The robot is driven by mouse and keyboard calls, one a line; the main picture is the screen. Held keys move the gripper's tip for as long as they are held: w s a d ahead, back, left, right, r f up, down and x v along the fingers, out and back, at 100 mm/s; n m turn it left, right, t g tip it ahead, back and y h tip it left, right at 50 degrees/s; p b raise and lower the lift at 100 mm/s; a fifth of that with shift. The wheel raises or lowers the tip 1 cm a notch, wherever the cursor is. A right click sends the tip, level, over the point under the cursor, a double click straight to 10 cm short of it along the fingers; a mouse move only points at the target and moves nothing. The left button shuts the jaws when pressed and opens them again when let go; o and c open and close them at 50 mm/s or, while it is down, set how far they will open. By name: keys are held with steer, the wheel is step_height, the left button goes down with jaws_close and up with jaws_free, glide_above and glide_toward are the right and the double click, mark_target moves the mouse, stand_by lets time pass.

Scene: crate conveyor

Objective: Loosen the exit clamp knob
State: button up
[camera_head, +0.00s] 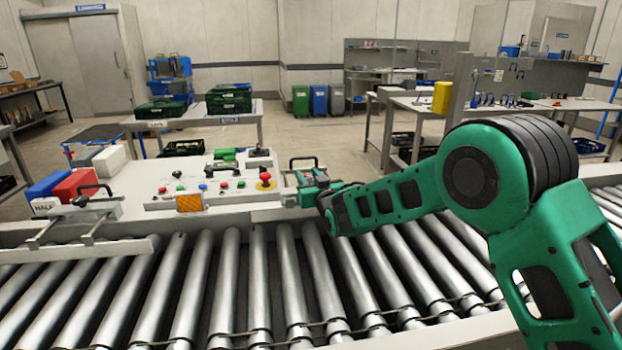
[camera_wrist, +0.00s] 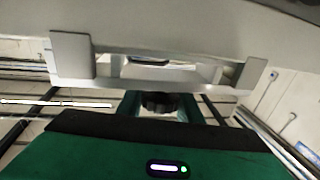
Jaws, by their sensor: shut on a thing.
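My gripper (camera_head: 316,190) is at the metal clamp (camera_head: 291,178) on the conveyor's far side, right of the control panel. In the wrist view a dark lobed knob (camera_wrist: 160,103) shows at the front edge of my green gripper body, below the clamp's pale crossbar (camera_wrist: 150,72). My gripper (camera_wrist: 157,107) is shut on this knob. The fingertips are small and partly hidden, so the exact contact is not clear. In the head view the knob is hidden by my gripper. A black arched handle (camera_head: 303,161) stands on the clamp.
The control panel (camera_head: 150,190) has several buttons and a red mushroom button (camera_head: 266,181) left of my gripper. A second clamp (camera_head: 92,214) stands at the left beside red and blue boxes. The conveyor rollers (camera_head: 225,285) in front are empty.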

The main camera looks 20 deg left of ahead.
steer(key=shift+w, duration=0.1)
steer(key=shift+d+f, duration=0.1)
steer(key=o, duration=1)
steer(key=shift+o, duration=0.2)
steer(key=v, duration=1)
steer(key=shift+d, duration=0.35)
